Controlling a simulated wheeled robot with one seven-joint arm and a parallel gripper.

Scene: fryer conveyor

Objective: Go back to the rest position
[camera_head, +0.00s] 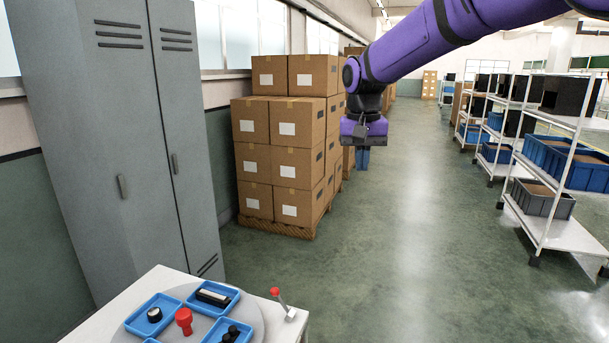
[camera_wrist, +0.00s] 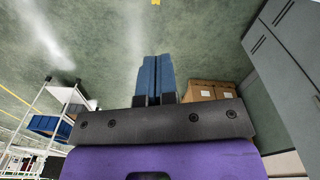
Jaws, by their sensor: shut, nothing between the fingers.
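My gripper (camera_head: 362,159) hangs from my purple arm at the upper middle of the head view, over the open floor and in front of the stacked boxes. Its blue fingers point down and sit close together. In the wrist view the two blue fingers (camera_wrist: 158,77) lie side by side, shut, with nothing between them. My gripper touches nothing. It is well above and behind the white table (camera_head: 160,275) at the bottom left.
The table carries a round grey plate with blue trays (camera_head: 213,297), a red knob (camera_head: 184,320) and a red-topped lever (camera_head: 283,303). Grey lockers (camera_head: 120,140) stand left. Cardboard boxes (camera_head: 285,130) are stacked on a pallet. White shelves (camera_head: 555,225) with bins stand right. The floor between is clear.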

